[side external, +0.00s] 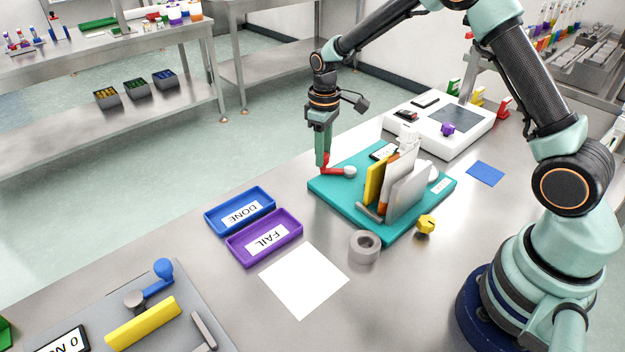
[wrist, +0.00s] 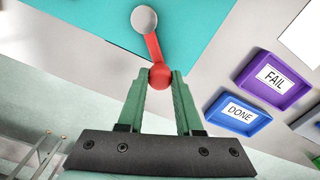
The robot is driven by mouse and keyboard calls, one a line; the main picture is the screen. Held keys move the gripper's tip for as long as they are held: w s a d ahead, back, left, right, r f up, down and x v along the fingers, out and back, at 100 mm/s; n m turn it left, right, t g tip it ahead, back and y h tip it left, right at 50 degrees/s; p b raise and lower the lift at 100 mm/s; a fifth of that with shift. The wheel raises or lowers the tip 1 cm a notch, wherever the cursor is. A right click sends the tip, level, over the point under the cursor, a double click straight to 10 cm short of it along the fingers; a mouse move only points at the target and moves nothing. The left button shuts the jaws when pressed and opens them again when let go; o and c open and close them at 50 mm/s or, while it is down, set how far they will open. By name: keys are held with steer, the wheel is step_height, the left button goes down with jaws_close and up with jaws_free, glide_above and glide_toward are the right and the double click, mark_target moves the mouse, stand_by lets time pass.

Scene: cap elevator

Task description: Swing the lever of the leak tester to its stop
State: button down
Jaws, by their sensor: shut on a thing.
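A teal base plate (side external: 335,190) on the bench carries a red lever (side external: 333,171) at its left corner. The lever's grey round pivot (side external: 349,171) is on the plate, and the arm reaches out past the plate's edge. In the wrist view the lever (wrist: 153,47) runs from the grey pivot (wrist: 144,19) down to a red ball knob (wrist: 161,77). My gripper (wrist: 161,74) is shut on this knob, one finger on each side. In the side view my gripper (side external: 322,163) points down and partly hides the knob. The plate's label is too small to read.
Upright yellow, orange and clear pieces (side external: 395,187) stand on the plate. Blue DONE (side external: 239,210) and purple FAIL (side external: 264,237) trays lie in front. A second grey plate (side external: 185,290) has a blue lever (side external: 160,280). A grey roll (side external: 364,246) and yellow knob (side external: 426,224) are nearby.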

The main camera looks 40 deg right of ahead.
steer(key=n, duration=0.1)
steer(key=s+a+n, duration=0.1)
steer(key=n, duration=0.1)
steer(key=s+n, duration=0.1)
steer(key=shift+a+r+n, duration=0.1)
steer(key=shift+a+n, duration=0.15)
steer(key=shift+n, duration=0.05)
steer(key=shift+s+a+n, duration=0.15)
steer(key=shift+s+n, duration=0.5)
steer(key=shift+n, duration=0.5)
steer(key=shift+s+a+n, duration=0.1)
steer(key=shift+s+n, duration=0.5)
steer(key=shift+n, duration=0.55)
steer(key=c, duration=0.6)
jaws_free()
steer(key=shift+s, duration=0.1)
steer(key=shift+o, duration=0.2)
steer(key=shift+r, duration=0.1)
step_height(320, 180, up, 12)
